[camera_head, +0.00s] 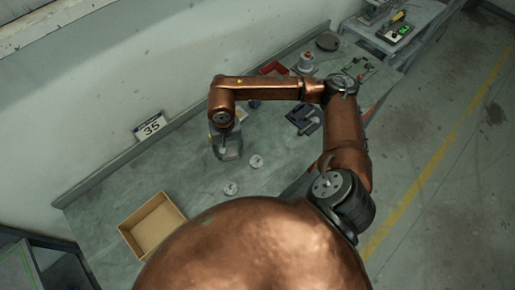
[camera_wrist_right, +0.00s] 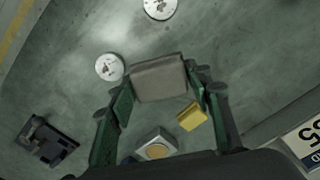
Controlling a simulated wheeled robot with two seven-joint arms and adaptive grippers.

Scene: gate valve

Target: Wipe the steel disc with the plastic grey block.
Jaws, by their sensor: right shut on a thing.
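My right gripper (camera_head: 226,150) is low over the bench in the head view. In the right wrist view (camera_wrist_right: 160,82) it is shut on a grey block (camera_wrist_right: 158,79), held between its two fingers. Two round pale metal discs lie on the bench. One disc (camera_head: 256,161) is right of the gripper and the other disc (camera_head: 230,188) is below it in the head view. The wrist view shows a near disc (camera_wrist_right: 109,67) left of the block and a farther disc (camera_wrist_right: 160,8) at the top edge. The block appears apart from both. My left gripper is out of view.
A yellow block (camera_wrist_right: 192,117) and a square piece with a brass-coloured round top (camera_wrist_right: 155,145) lie close to the gripper. An open cardboard box (camera_head: 152,226) stands at the front left. A dark vise-like thing (camera_head: 304,118), a red bin (camera_head: 273,68) and a "35" sign (camera_head: 151,126) are on the bench.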

